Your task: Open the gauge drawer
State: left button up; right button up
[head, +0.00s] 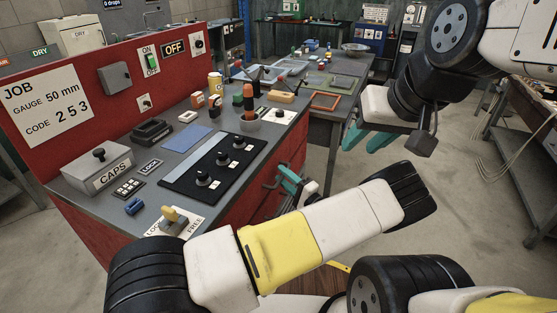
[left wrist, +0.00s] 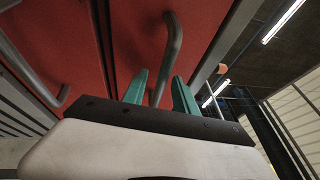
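The red drawer fronts (head: 288,158) are on the bench's right side; no label shows which is the gauge drawer. A grey bar handle (left wrist: 174,45) stands out from a red front in the left wrist view. My left gripper (head: 289,182) is at the drawer side. In the left wrist view my left gripper (left wrist: 159,92) has its teal fingers apart, with the lower end of the handle showing between them and gaps on both sides. My right gripper (head: 368,138) is open and empty, to the right of the bench. No drawer clearly stands out.
A yellow-handled lever (head: 172,215) stands on a LOCK/FREE plate at the bench's near corner. The bench top holds a CAPS box (head: 98,166) and a black knob panel (head: 208,172). A second handle (left wrist: 28,68) is at left in the wrist view. Open floor lies right of the bench.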

pick_arm(q)
jog(key=shift+w+a, duration=0.1)
jog(key=shift+w, duration=0.05)
grip_shut()
dwell(1.4)
